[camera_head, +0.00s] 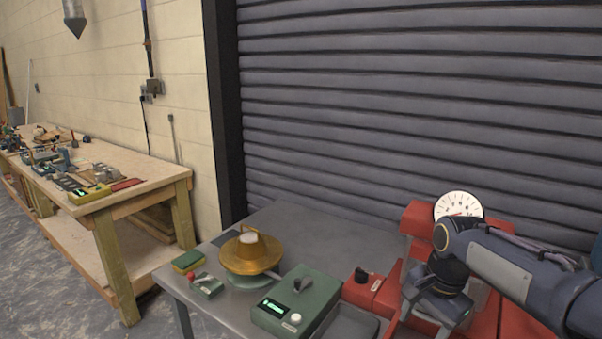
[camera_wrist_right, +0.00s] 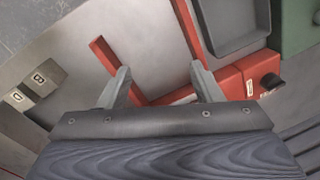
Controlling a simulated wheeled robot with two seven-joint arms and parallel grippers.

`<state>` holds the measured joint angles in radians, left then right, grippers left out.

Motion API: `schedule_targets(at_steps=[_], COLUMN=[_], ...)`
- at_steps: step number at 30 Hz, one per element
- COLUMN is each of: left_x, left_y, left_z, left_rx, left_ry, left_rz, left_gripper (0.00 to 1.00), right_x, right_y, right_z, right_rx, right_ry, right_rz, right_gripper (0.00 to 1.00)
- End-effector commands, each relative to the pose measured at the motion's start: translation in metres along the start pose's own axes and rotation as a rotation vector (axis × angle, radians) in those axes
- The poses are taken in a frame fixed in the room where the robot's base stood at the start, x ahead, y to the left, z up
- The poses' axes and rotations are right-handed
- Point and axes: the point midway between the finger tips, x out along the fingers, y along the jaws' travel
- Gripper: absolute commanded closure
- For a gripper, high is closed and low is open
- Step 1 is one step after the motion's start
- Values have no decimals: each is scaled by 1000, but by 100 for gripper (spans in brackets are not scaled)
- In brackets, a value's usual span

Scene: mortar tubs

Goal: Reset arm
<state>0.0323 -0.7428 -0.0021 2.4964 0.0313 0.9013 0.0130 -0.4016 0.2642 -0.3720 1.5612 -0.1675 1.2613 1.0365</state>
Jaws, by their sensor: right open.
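My right gripper (camera_head: 432,312) comes in from the right in the head view, over the red equipment at the right of the grey metal table (camera_head: 225,298). The right wrist view shows its two fingers (camera_wrist_right: 160,70) spread apart with nothing between them. Below them are a pale grey surface (camera_wrist_right: 140,40) and red bars (camera_wrist_right: 115,65). My left gripper is in neither view. The lower part of the right gripper is hard to make out in the head view.
A gold bowl (camera_head: 250,262), a green box with a screen (camera_head: 297,312) and a red box with a black knob (camera_head: 362,290) stand left of the gripper. A dial gauge (camera_head: 458,205) stands behind it. A dark tray (camera_wrist_right: 228,38) and lettered blocks (camera_wrist_right: 40,80) show in the wrist view.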

Motion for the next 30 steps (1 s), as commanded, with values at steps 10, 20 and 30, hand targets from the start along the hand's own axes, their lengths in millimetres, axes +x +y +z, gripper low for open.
schedule_targets(at_steps=[10,20,30], left_x=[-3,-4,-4], left_y=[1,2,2], left_z=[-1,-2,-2], left_rx=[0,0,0], left_ry=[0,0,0], left_rz=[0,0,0], left_gripper=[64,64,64], right_x=[-16,14,16], right_y=[128,174,176], right_z=[90,147,149], right_rx=[-504,-790,-804], right_ry=[31,222,233], right_rz=[-360,-428,-428], right_gripper=[41,41,41])
